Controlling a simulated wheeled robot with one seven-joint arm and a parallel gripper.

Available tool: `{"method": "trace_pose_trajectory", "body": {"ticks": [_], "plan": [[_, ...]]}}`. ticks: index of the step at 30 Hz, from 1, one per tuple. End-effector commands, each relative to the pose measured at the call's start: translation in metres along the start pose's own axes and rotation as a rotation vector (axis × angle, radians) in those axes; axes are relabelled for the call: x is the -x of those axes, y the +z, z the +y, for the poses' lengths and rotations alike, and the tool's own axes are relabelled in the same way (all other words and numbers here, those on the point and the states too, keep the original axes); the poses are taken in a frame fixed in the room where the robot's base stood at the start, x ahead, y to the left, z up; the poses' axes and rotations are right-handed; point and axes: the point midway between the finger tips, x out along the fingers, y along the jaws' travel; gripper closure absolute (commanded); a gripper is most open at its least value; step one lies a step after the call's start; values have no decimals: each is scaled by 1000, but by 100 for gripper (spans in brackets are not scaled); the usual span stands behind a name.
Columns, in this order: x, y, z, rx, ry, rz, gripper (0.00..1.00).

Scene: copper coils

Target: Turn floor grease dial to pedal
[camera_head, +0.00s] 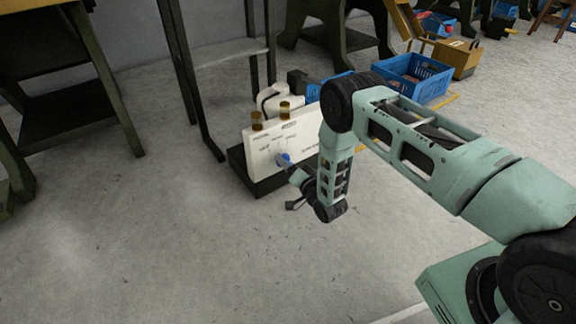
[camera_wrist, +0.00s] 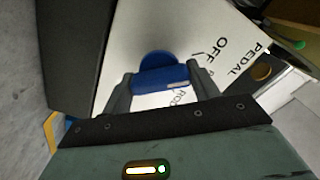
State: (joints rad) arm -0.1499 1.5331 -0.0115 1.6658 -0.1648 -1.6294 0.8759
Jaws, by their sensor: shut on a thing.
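The grease unit is a low white panel (camera_head: 262,152) on a black base (camera_head: 238,172) on the floor, with small dark lettering. A blue dial (camera_wrist: 160,72) sits on the panel's face; it also shows in the head view (camera_head: 284,158). My gripper (camera_wrist: 161,82) is shut on the dial's blue grip, one finger on each side. In the wrist view the words OFF and PEDAL read at the upper right of the dial, and another label is partly hidden by the gripper. The dial's pointer cannot be made out clearly.
Two brass-coloured caps (camera_head: 285,108) stand at the panel's top edge, with a white container (camera_head: 275,100) behind. A metal stand (camera_head: 205,90) is close at the left. Blue crates (camera_head: 412,78) lie behind my arm. The floor in front is clear.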

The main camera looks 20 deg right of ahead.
Motion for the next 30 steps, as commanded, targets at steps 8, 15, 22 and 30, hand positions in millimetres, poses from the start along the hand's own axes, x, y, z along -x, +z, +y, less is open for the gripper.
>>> {"method": "trace_pose_trajectory", "body": {"ticks": [8,15,22,30], "plan": [[1,-1,0,-76,2,1,63],[1,-2,0,-245,3,3,63],[1,-1,0,-430,2,2,63],[1,0,1,-599,1,1,63]]}}
